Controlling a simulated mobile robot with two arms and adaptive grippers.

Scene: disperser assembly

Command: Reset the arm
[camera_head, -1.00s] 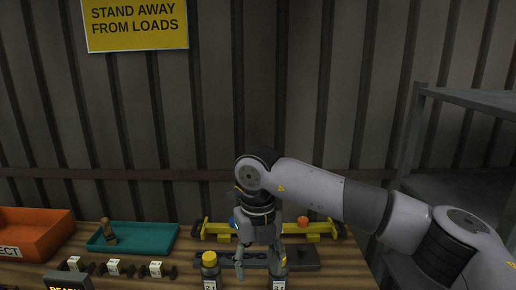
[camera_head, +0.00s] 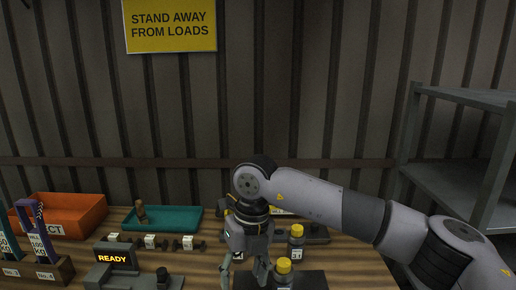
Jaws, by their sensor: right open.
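My right gripper (camera_head: 244,277) hangs down at the lower middle of the head view, at the end of my grey arm coming from the right. Its jaws are open, and nothing shows held between the fingers. A yellow-capped bottle (camera_head: 296,241) with a "31" label stands to the right behind it. Another yellow-capped bottle (camera_head: 284,270) stands nearer, just right of the fingers; whether they touch is unclear. A further labelled item behind the gripper is mostly hidden. My left gripper is out of view.
At left are an orange bin (camera_head: 62,213), a teal tray (camera_head: 178,218) with a small brown item, a row of dark labelled pieces (camera_head: 155,242), a "READY" display (camera_head: 113,258) and a tool stand (camera_head: 40,272). A grey shelf (camera_head: 455,180) stands at right.

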